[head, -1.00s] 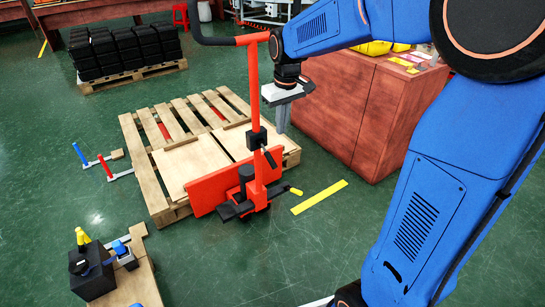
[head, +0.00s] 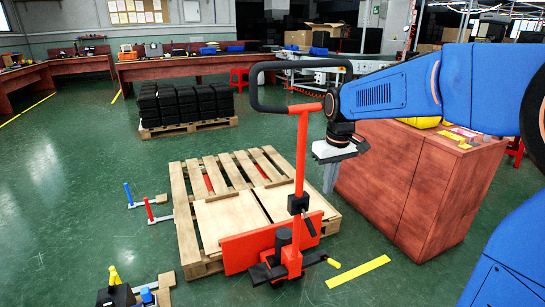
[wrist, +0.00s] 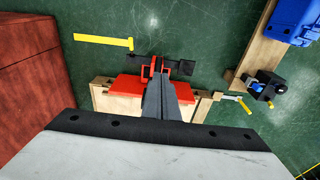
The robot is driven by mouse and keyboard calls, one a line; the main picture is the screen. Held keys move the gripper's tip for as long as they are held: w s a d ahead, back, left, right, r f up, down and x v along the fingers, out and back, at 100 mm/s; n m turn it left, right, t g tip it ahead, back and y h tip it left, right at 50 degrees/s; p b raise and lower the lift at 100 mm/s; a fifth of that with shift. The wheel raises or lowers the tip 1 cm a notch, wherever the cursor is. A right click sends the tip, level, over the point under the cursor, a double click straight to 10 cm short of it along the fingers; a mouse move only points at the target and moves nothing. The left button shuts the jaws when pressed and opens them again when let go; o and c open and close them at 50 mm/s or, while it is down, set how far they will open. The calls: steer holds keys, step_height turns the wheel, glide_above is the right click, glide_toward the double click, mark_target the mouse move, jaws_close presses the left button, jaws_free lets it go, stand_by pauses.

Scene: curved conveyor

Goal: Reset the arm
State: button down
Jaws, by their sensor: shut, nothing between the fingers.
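My blue arm reaches in from the right in the head view. My gripper (head: 330,178) points down beside the red pallet jack's upright, in front of the reddish cabinet, with its fingers together and nothing between them. In the wrist view my gripper (wrist: 163,80) is a narrow shut pair of grey fingers, seen over the red pallet jack (wrist: 130,87).
The reddish cabinet (head: 415,190) stands close on the right, with yellow items on top. A stack of black boxes (head: 185,103) sits on a pallet behind. Small tools (head: 145,204) lie left of the wooden pallet. Green floor is open at left. Benches line the back.

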steer(key=s+d+f+m+t, duration=0.1)
steer(key=s+d, duration=0.1)
steer(key=s, duration=1.2)
steer(key=s+d+f+m+t, duration=0.2)
steer(key=s+d, duration=0.1)
steer(key=s, duration=1.2)
steer(key=shift+d+f+m+t, duration=0.3)
